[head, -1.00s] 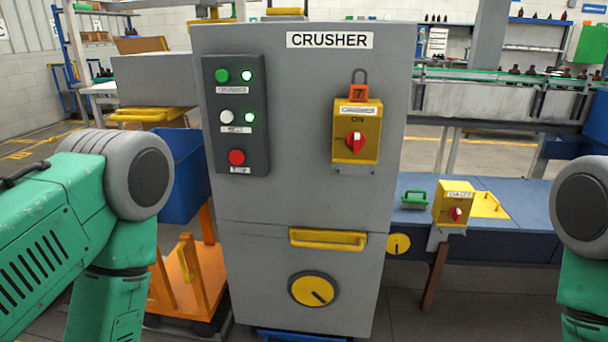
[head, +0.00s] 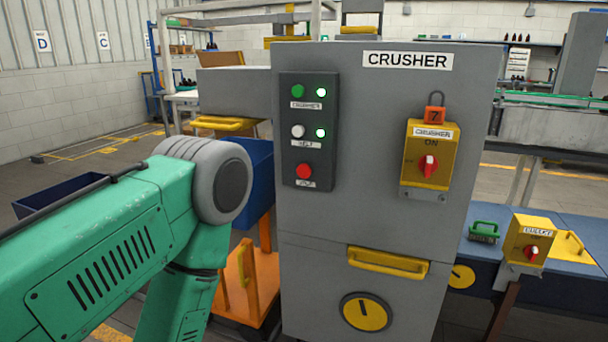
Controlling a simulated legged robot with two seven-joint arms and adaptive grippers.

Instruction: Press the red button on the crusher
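The crusher (head: 375,215) is a tall grey cabinet with a "CRUSHER" label, in the middle of the head view. Its dark control panel (head: 309,132) is on the left of the front face. The red button (head: 304,171) is at the bottom of the panel, below a white button (head: 298,131) and a green button (head: 298,91). Lit green lamps show beside the white and green buttons. My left arm comes in from the left, in front of and left of the crusher. Its gripper is out of view below. My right gripper is not in view.
A yellow switch box (head: 427,160) with a red knob and an orange padlock (head: 435,114) is right of the panel. A yellow handle (head: 388,262) sticks out below. A blue bin (head: 254,180) over an orange cart (head: 257,285) stands left of the crusher.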

